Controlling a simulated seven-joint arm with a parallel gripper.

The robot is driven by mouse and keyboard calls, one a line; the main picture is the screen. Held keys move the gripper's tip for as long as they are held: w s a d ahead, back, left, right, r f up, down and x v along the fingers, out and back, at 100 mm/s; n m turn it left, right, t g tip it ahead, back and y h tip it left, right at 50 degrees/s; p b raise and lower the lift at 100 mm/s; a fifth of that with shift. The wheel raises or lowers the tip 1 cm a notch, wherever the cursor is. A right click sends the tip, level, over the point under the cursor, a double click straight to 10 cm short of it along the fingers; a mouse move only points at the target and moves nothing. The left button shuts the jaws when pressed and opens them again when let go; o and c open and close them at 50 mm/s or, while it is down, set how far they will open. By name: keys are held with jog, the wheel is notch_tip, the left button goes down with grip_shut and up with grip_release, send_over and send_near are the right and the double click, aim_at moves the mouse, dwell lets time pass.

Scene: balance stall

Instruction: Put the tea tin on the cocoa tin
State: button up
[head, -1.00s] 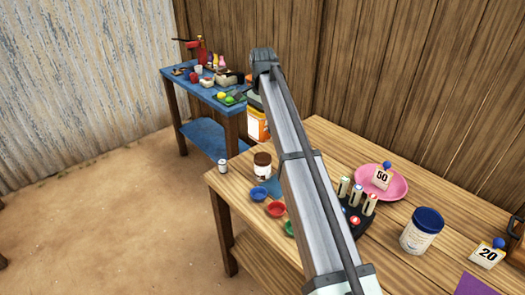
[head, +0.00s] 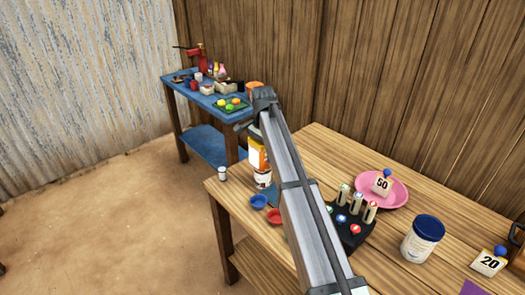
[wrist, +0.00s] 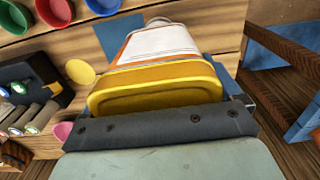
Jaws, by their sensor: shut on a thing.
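The orange, white and yellow tin, which I take to be the tea tin (head: 258,155), is held upright over the left end of the wooden table. My gripper (wrist: 160,125) is shut on it; the tin's yellow end (wrist: 155,85) fills the middle of the wrist view. Below it in the head view shows a strip of a brown and white jar, probably the cocoa tin (head: 263,183). My arm and the held tin hide most of that jar. I cannot tell whether the two touch.
A small white can (head: 222,173) stands at the table's left corner. A blue bowl (head: 258,201) and a red bowl (head: 274,216) are close by.

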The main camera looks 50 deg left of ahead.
jog(key=shift+f, duration=0.1)
jog(key=o, duration=0.9)
notch_tip(320, 180, up, 12)
jog(key=shift+r, duration=0.15)
